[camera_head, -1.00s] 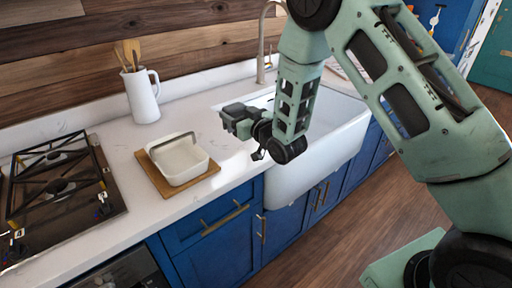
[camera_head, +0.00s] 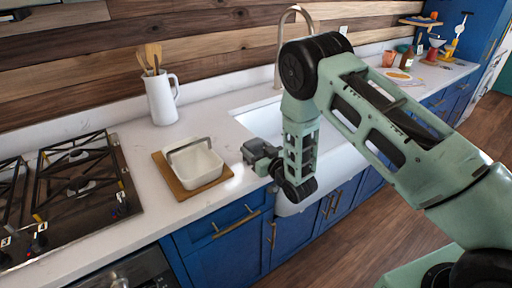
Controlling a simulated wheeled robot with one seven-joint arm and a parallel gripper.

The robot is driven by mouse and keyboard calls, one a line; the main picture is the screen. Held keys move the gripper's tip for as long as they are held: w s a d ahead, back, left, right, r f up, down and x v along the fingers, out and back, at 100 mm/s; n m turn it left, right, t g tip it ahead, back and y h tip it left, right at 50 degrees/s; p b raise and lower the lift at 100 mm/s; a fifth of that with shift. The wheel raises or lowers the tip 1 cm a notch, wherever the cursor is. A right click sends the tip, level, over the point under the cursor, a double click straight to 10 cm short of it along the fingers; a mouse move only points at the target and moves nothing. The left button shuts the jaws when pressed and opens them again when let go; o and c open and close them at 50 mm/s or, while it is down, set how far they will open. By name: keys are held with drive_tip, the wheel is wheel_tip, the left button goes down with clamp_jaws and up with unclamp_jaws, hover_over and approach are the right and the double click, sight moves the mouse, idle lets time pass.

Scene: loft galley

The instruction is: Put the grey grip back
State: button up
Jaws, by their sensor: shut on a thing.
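A white square tub (camera_head: 196,166) stands upright on a wooden board (camera_head: 168,178) on the counter. A thin grey grip (camera_head: 188,145) arches up across its top. My gripper (camera_head: 253,152) is to the right of the tub, above the counter by the sink's near left corner, clear of the tub and its grip. The jaws point left and look closed. What they hold is too small and dark to make out against the grey fingers.
A gas hob (camera_head: 75,185) lies left of the board, and a white jug (camera_head: 161,97) with wooden utensils stands behind. The white sink (camera_head: 262,122) with a tall tap (camera_head: 281,45) is on the right. Small items fill the far right counter. Counter around the board is clear.

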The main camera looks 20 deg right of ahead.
drive_tip(key=shift+f, duration=0.2)
drive_tip(key=o, duration=1)
drive_tip(key=shift+c, duration=0.2)
drive_tip(key=shift+r, duration=0.1)
